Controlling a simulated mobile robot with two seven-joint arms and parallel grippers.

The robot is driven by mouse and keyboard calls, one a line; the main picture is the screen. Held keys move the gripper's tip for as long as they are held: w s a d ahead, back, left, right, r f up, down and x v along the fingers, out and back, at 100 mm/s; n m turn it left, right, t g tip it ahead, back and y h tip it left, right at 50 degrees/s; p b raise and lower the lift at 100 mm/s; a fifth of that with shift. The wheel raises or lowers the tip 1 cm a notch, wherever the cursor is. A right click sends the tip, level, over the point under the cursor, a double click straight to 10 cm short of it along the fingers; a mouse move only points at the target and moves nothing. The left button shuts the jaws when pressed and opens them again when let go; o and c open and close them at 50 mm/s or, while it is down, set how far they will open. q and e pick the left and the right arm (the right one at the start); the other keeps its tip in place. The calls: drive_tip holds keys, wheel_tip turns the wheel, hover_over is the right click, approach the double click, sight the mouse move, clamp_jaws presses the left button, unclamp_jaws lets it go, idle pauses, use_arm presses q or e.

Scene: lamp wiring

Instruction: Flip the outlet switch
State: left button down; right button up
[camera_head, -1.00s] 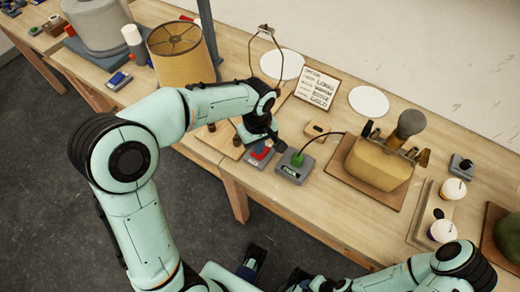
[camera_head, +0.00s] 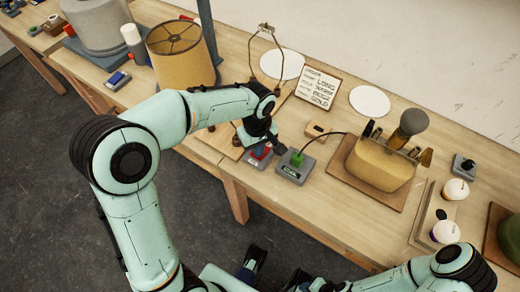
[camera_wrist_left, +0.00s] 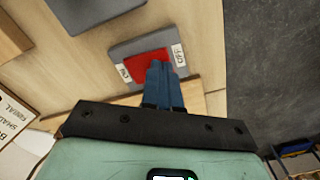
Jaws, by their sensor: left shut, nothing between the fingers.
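The outlet switch is a red rocker (camera_wrist_left: 148,64) on a grey plate (camera_wrist_left: 118,52), with small white labels at both ends. In the head view the red switch (camera_head: 259,152) sits near the table's front edge, partly hidden by my left gripper (camera_head: 279,147). In the left wrist view that gripper's blue fingers (camera_wrist_left: 159,70) are closed together and empty. Their tips overlap the rocker's right part, near the right label; I cannot tell if they touch it. My right arm enters at the lower right of the head view; its fingers are not clearly seen.
A grey box with a green plug (camera_head: 296,160) and cord stands right of the switch. A yellowish lamp base (camera_head: 380,165) on a board is further right. A lampshade (camera_head: 180,52) and wire frame stand behind the left arm. A lettered card (camera_head: 317,88) lies at the back.

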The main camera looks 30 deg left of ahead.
use_arm(q)
drive_tip(key=shift+f, duration=0.2)
drive_tip(key=shift+r+p, duration=2.65)
drive_tip(key=shift+r, duration=0.9)
drive_tip(key=shift+f, duration=0.1)
